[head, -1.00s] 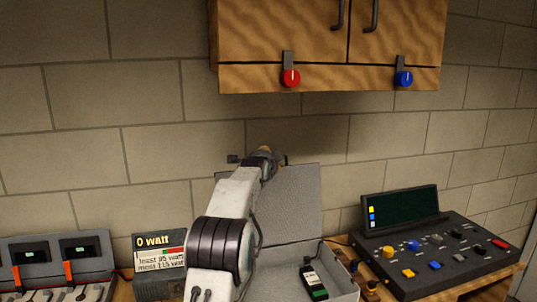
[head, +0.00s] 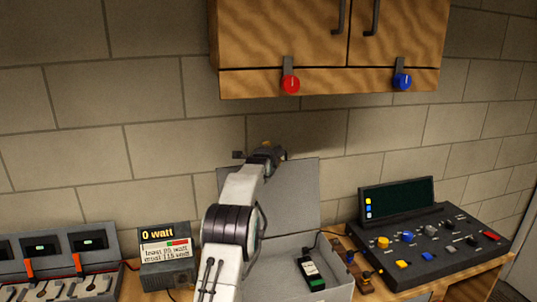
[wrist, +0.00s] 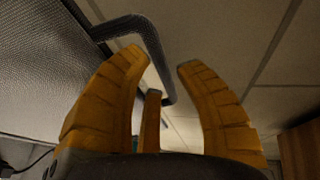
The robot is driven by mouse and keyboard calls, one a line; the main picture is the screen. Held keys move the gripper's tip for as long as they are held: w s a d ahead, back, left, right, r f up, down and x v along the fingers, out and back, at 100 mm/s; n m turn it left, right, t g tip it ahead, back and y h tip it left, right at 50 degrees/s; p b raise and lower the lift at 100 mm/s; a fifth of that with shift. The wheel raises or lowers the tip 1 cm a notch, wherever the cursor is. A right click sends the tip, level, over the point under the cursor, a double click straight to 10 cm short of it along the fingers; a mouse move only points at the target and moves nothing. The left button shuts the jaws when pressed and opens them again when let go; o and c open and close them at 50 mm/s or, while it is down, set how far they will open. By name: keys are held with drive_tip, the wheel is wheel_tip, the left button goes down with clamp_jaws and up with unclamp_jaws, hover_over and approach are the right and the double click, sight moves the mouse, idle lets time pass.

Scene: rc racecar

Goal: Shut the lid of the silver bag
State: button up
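The silver bag is an open grey case; its lid (head: 292,197) stands upright at the back of its lower tray (head: 268,272). In the wrist view the lid (wrist: 40,65) fills the left side, with a dark bent handle (wrist: 150,40) on its edge. My gripper (head: 268,154) is at the lid's top edge in the head view, its fingers small there. In the wrist view my gripper (wrist: 162,64) has its orange fingers spread, with the handle seen beyond and between them. I cannot tell whether they touch it. My arm hides part of the lid and tray.
A black device with a green label (head: 311,273) lies in the tray. A black control console (head: 435,245) stands to the right. A "0 watt" sign (head: 166,245) and a charger bank (head: 65,265) stand left. A wooden cabinet (head: 330,50) hangs above.

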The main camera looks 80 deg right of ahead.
drive_tip(key=shift+c, duration=0.3)
clamp_jaws()
drive_tip(key=shift+f+b, duration=0.1)
drive_tip(key=shift+b, duration=0.25)
